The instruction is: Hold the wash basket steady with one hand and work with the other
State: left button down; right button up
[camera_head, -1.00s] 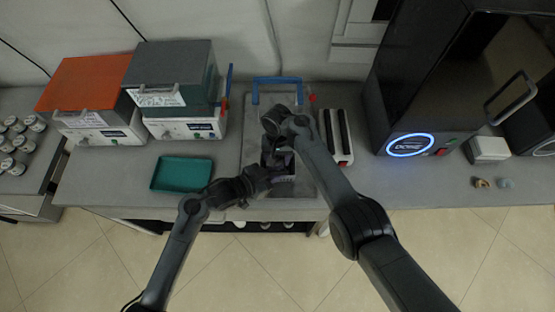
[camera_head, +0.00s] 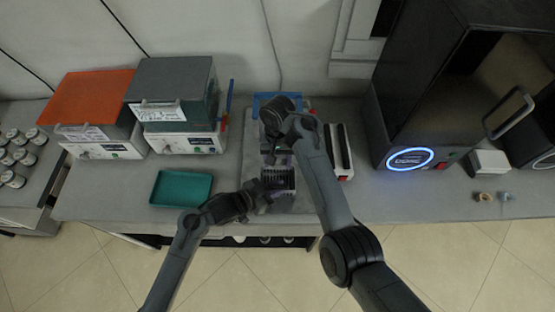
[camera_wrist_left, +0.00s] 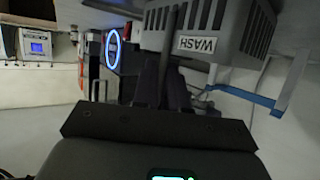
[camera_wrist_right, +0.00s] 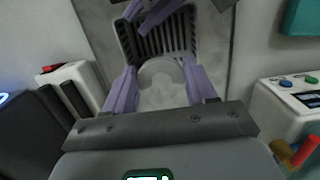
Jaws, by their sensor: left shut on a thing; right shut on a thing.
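The wash basket (camera_head: 281,180) is a grey slotted box on the bench. Its slotted inside shows in the right wrist view (camera_wrist_right: 172,32), and its WASH label in the left wrist view (camera_wrist_left: 197,44). My left gripper (camera_head: 262,191) comes from the left and is shut on the basket's near side; its fingers (camera_wrist_left: 165,75) close on a dark upright part of it. My right gripper (camera_head: 272,157) is just behind the basket. Its purple fingers (camera_wrist_right: 160,88) are shut on a pale, round-topped disc (camera_wrist_right: 160,72), apart from the basket. The disc's lower part is hidden.
A teal tray (camera_head: 181,188) lies left of the basket. A white block with dark slots (camera_head: 340,152) stands close on the right. Boxed instruments (camera_head: 180,142) are at the back left, and a black machine with a lit blue ring (camera_head: 410,158) at the right. A blue handle (camera_head: 262,101) is behind.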

pick_arm(q)
jog(key=c, duration=1.1)
grip_release()
jog(key=v, duration=1.2)
jog(key=x, duration=1.1)
jog(key=shift+w+d+f, duration=0.1)
jog(key=shift+w+d, duration=0.05)
jog(key=shift+d, duration=0.1)
jog(key=shift+d+f, duration=0.15)
pick_arm(e)
notch_tip(320, 180, down, 7)
jog(key=shift+r, duration=0.1)
pick_arm(q)
jog(key=shift+w, duration=0.1)
pick_arm(e)
jog(key=shift+f, duration=1.25)
